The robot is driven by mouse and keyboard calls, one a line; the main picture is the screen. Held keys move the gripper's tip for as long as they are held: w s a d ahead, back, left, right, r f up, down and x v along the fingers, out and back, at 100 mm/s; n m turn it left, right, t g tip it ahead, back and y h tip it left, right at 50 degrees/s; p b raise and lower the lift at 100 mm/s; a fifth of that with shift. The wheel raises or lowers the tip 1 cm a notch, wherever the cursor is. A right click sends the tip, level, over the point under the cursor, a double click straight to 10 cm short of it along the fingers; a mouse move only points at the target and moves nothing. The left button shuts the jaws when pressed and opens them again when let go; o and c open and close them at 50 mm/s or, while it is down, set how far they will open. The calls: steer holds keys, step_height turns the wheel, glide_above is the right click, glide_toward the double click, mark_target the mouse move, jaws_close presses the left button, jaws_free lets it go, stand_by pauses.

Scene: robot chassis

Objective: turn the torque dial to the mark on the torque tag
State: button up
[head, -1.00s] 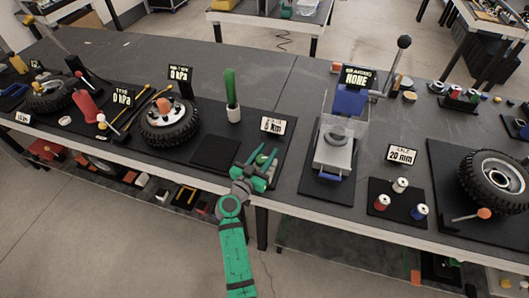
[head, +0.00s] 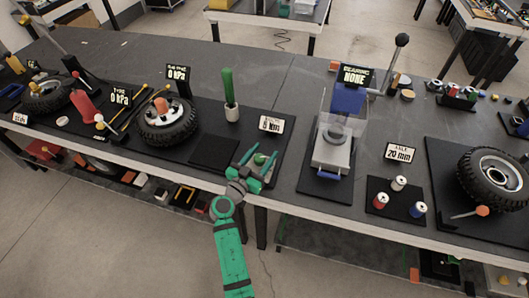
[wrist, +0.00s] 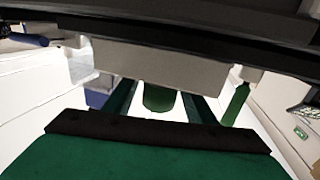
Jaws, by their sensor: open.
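The torque tag (head: 270,124) is a white card marked in Nm, standing at the back right of a dark mat; its number is too small to read surely. A small green knob, seemingly the torque dial (head: 260,159), sits in front of the tag, partly hidden by my gripper. My green gripper (head: 258,169) is open, reaching over the bench's front edge with its fingers around or just above the knob; contact cannot be told. In the wrist view, a green cylinder (wrist: 158,98) shows between the two fingers. The dial's mark is not visible.
A green-handled tool (head: 228,86) stands in a white holder behind left. A wheel (head: 167,122) lies further left. A press with a clear guard (head: 341,115) stands right. A bare black pad (head: 214,151) lies left of my gripper.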

mark_target(256, 163)
steer(key=v, duration=0.9)
steer(key=shift+s+a, duration=0.15)
steer(key=shift+s, duration=0.25)
steer(key=shift+f, duration=0.1)
